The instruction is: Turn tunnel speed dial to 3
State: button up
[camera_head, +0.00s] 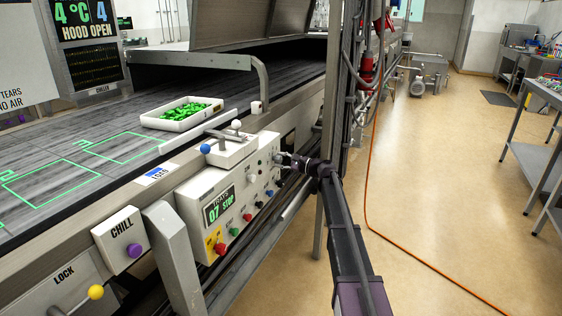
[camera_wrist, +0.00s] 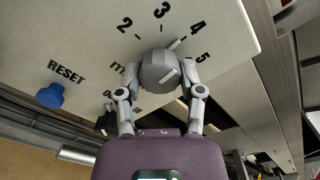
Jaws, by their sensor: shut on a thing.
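The tunnel speed dial (camera_wrist: 157,76) is a grey faceted knob on a pale panel, between my fingers in the wrist view. The figures 2, 3, 4 and 5 run in an arc around its upper side. My gripper (camera_wrist: 160,70) is shut on the knob, one finger at each side. In the head view my gripper (camera_head: 283,158) reaches the right end of the control box (camera_head: 190,203), and I cannot make out the dial there.
A blue RESET button (camera_wrist: 50,95) lies left of the dial in the wrist view. The box's display (camera_head: 218,206) reads TRAYS 07 STOP, above coloured buttons. A white tray of green pieces (camera_head: 150,122) sits on the belt. An orange hose (camera_head: 367,200) crosses the open floor.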

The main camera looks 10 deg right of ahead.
jog(key=n, duration=0.3)
jog(key=shift+a+n, duration=0.1)
jog(key=shift+n, duration=0.2)
jog(key=n, duration=0.4)
jog(key=shift+r, duration=0.1)
dwell(0.3)
jog(key=o, duration=1.2)
jog(key=shift+c, duration=0.2)
jog(key=v, duration=1.2)
